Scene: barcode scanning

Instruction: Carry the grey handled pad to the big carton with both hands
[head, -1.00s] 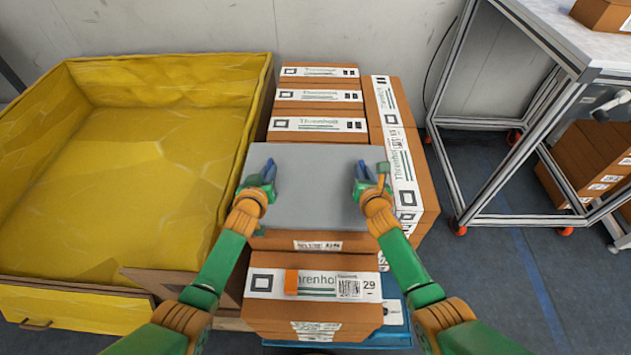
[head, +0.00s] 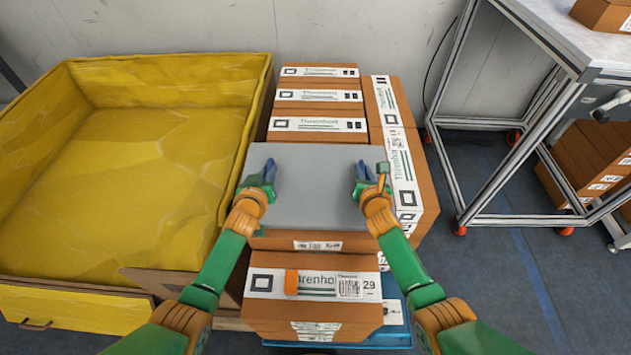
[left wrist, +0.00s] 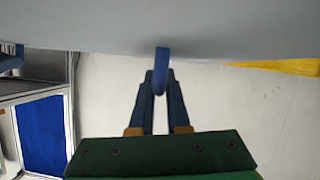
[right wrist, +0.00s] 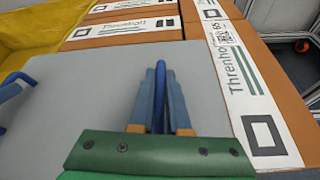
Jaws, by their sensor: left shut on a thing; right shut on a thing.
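The grey pad (head: 312,190) is held level over the stacked cartons in the head view. My left gripper (head: 268,170) is shut on the blue handle at its left side. My right gripper (head: 361,170) is shut on the blue handle at its right side. In the left wrist view the fingers (left wrist: 161,85) close around a blue handle (left wrist: 162,58) below the pale pad surface (left wrist: 90,25). In the right wrist view the fingers (right wrist: 158,85) hold a blue handle over the grey pad (right wrist: 95,90). Whether the pad touches the cartons beneath is unclear.
A big yellow-lined carton (head: 130,160) stands open and empty on the left. Several brown cartons (head: 318,125) with white labels are stacked on a blue base (head: 395,338). A metal-framed table (head: 590,55) stands on the right, with dark floor (head: 485,255) before it.

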